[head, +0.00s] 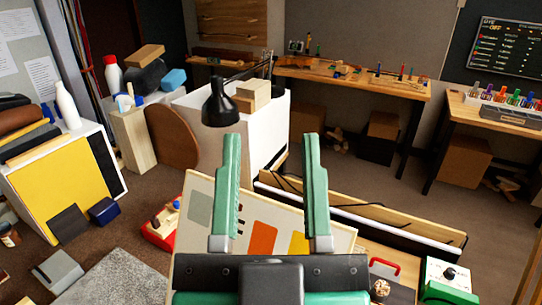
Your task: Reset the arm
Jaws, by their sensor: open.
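My gripper (272,142) is in the middle of the head view, with two long green fingers pointing up and away. The fingers stand wide apart with nothing between them, so it is open and empty. Its dark base covers the bottom centre of the view. Behind the fingers a pale board (202,183) with grey, orange and yellow patches is partly hidden.
A black lamp (221,105) stands by a white cabinet (190,103) beyond the fingers. A long wooden workbench (355,78) runs along the back. A red tray (160,228) lies left of the board. A green-and-white device (449,278) is at lower right. Brown floor lies open at right.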

